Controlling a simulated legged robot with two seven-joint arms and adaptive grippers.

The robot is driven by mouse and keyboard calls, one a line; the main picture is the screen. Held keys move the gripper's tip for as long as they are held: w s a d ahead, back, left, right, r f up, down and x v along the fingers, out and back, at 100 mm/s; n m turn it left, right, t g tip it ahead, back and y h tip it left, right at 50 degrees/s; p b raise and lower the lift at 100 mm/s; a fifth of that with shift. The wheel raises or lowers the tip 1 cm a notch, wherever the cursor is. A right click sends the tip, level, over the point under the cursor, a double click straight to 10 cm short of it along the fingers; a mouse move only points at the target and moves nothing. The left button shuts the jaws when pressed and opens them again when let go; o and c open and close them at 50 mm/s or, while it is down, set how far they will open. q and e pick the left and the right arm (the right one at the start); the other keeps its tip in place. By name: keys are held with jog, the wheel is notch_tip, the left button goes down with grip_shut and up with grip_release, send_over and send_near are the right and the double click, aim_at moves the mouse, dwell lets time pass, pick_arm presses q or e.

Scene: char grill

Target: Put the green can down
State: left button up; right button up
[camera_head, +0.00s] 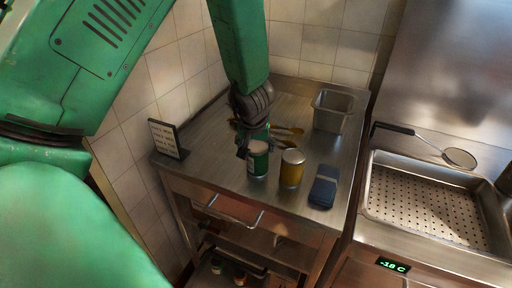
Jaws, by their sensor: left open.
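A green can (258,165) with a pale top stands upright on a metal table (210,166). My left gripper (248,142) is directly behind and above the can, its dark fingers at the can's upper rim. The gripper is open; I cannot tell whether a finger still touches the can. My right gripper is not in view.
Wooden-looking utensils (287,133) lie behind. A metal container (331,112) is at the back right, a small sign (167,140) at the left.

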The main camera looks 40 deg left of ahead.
pick_arm(q)
jog(key=s+d+r+p, duration=0.3)
jog(key=d+r, duration=0.2)
jog(key=r, duration=0.4)
jog(key=s+a+f+m+g+y, duration=0.15)
jog(key=s+f+m, duration=0.25)
jog(key=s+f, duration=1)
jog(key=s+d+f+m+g+h, duration=0.2)
jog(key=s+d+f+m+h, duration=0.2)
jog(key=s+d+f, duration=0.65)
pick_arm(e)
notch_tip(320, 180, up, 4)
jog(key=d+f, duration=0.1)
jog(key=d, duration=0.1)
pick_arm(q)
notch_tip(320, 180, down, 15)
jog(key=b, duration=1.6)
jog(key=shift+s, duration=0.25)
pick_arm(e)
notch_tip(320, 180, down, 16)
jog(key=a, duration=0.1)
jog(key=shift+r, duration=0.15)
